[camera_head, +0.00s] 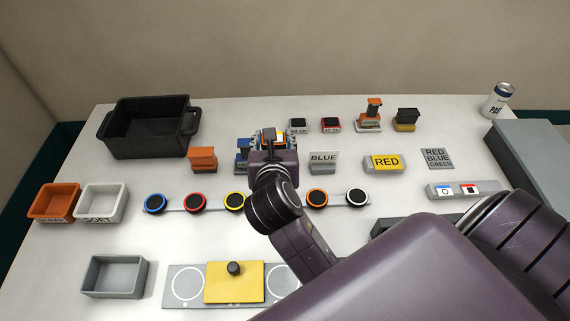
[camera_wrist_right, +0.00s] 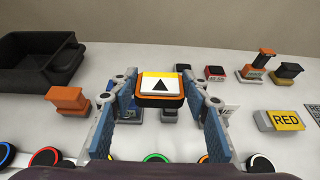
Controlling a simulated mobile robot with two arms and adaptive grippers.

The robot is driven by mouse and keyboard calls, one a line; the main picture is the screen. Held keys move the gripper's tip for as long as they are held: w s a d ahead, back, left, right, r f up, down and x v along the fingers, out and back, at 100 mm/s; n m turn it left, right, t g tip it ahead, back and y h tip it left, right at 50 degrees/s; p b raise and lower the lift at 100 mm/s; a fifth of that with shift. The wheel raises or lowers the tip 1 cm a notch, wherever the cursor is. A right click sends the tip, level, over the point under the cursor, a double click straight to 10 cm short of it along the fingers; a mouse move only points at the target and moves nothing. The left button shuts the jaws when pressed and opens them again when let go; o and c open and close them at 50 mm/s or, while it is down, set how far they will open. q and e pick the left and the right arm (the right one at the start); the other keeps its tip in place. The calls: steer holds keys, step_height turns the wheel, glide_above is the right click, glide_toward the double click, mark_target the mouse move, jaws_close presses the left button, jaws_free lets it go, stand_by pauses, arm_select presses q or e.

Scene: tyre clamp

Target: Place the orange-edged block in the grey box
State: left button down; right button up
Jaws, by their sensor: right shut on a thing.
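The orange-edged block (camera_wrist_right: 160,84) has a white and yellow top with a black triangle. It sits between the blue-padded fingers of my right gripper (camera_wrist_right: 163,97), which is shut on it. In the head view the block (camera_head: 277,135) is partly hidden by my right gripper (camera_head: 269,143), over the back middle of the table. The open grey box (camera_head: 115,291) stands at the table's front left, well apart from the gripper, and looks empty. My left gripper is not in view.
A black bin (camera_head: 150,143) stands at the back left. An orange tray (camera_head: 53,204) and a white tray (camera_head: 101,204) are behind the grey box. A row of coloured round discs (camera_head: 195,203) crosses the middle. A yellow plate (camera_head: 234,287) with a black knob lies right of the grey box.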

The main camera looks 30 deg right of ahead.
step_height(320, 180, down, 12)
steer(key=shift+r+b, duration=0.1)
steer(key=shift+b, duration=0.35)
steer(key=shift+s+f+b, duration=0.1)
steer(key=shift+f+b, duration=0.2)
steer(key=shift+f, duration=2.05)
steer(key=o, duration=1.2)
steer(key=shift+f, duration=0.1)
steer(key=shift+c, duration=0.2)
